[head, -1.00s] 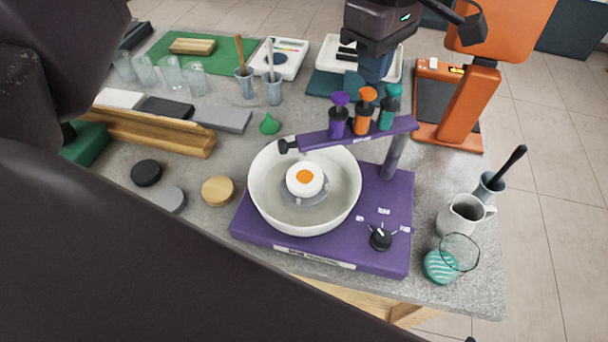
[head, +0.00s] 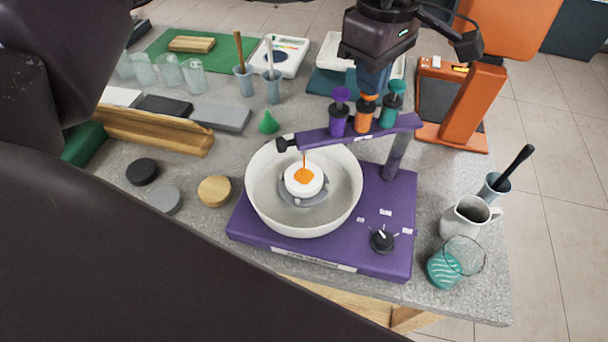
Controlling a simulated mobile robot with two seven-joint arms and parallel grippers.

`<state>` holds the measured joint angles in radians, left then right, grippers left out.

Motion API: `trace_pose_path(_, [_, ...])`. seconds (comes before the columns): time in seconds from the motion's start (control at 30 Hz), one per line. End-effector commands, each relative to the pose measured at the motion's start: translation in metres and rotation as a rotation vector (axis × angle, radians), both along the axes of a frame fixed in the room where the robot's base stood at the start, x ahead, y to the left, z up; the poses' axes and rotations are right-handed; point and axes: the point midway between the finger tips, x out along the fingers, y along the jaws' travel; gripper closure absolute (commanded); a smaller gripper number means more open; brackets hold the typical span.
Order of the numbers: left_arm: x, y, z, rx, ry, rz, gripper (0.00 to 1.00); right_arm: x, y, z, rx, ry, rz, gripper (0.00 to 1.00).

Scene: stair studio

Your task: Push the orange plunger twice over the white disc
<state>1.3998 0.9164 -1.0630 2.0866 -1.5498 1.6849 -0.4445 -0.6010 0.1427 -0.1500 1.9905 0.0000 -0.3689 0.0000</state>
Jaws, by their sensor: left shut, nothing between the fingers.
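The orange plunger (head: 362,121) stands in the middle of the purple dispenser arm, between a purple plunger (head: 338,122) and a teal plunger (head: 388,115). My left gripper (head: 370,88) is shut and empty, pointing down with its fingertips at the orange plunger's top, which sits low and is partly hidden. The white disc (head: 291,184) lies in the middle of the white bowl (head: 258,204), under the end of the dispenser arm. A thin orange stream drops onto an orange patch (head: 304,177) on the disc. My right gripper is not in view.
The bowl sits on a purple base (head: 398,215) with a black knob (head: 382,241). An orange stand (head: 474,105) is behind. Round pucks lie left of the bowl.

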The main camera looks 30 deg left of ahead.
Motion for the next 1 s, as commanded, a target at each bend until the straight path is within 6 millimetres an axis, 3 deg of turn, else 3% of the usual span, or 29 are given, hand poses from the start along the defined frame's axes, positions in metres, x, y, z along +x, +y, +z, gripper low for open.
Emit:
trace_pose_path(0.27, [0.000,0.000,-0.011,0.001,0.002,0.000,1.00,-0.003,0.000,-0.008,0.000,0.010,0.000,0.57])
trace_pose_path(0.53, [0.000,0.000,-0.008,0.000,0.001,0.000,1.00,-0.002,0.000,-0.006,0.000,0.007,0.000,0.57])
trace_pose_path(1.0, [0.000,0.000,0.017,0.000,-0.002,0.000,1.00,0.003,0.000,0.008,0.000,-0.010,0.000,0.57])
